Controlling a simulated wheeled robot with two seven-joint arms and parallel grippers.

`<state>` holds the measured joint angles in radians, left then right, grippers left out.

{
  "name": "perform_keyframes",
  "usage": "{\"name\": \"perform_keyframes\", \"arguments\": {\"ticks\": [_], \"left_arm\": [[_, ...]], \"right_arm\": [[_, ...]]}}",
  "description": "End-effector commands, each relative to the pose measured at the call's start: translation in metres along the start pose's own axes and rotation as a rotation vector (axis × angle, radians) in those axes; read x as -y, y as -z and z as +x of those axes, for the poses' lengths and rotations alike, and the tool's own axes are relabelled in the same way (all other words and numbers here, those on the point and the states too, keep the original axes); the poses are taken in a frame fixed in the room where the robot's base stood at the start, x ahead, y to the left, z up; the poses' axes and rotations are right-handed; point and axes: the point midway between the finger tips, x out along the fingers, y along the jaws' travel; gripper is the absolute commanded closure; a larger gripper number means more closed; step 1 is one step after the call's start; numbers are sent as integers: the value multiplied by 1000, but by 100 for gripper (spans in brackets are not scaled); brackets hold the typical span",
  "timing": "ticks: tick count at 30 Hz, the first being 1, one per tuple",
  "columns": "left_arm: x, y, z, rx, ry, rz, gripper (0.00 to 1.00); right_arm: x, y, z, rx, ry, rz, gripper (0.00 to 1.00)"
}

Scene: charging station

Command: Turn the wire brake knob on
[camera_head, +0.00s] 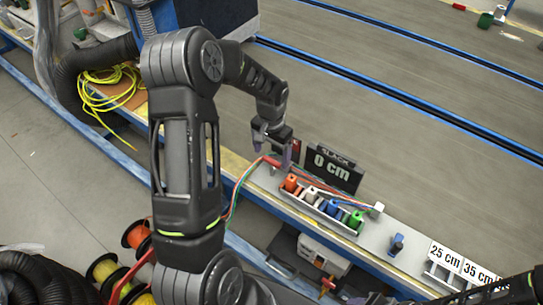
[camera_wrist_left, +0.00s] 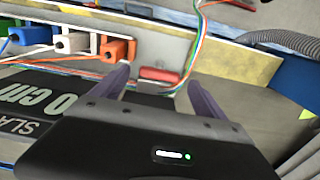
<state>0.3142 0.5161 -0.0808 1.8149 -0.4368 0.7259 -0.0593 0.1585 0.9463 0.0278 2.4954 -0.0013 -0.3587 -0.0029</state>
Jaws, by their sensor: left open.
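A small red block, which looks like the wire brake knob (camera_wrist_left: 160,74), sits on the pale rail beside the wires. It also shows in the head view (camera_head: 273,161), partly hidden by my gripper. My left gripper (camera_head: 272,151) is open and empty above it. In the left wrist view the two purple fingers (camera_wrist_left: 158,84) stand apart, one on each side of the red block, with gaps visible. I cannot tell how deep the fingertips reach. My right gripper is not in view; only part of a dark arm shows at the lower right.
A black sign reading "SLACK 0 cm" (camera_head: 335,170) stands just behind. Orange, white, blue and green clamps (camera_head: 328,207) line the rail to the right. A blue knob (camera_head: 396,244) and length labels (camera_head: 461,264) lie farther right. Coloured wires (camera_head: 238,192) run past the gripper.

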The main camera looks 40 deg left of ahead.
Motion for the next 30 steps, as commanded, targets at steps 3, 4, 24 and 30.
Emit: {"name": "perform_keyframes", "arguments": {"ticks": [3, 4, 24, 30], "left_arm": [[0, 1, -22, -4, 0, 1, 16], [0, 1, -27, -3, 0, 0, 16], [0, 0, -59, -1, -1, 0, 16], [0, 0, -58, 0, -1, 0, 16]], "right_arm": [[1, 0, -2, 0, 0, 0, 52], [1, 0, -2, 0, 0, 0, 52], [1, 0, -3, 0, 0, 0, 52], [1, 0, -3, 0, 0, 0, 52]]}}
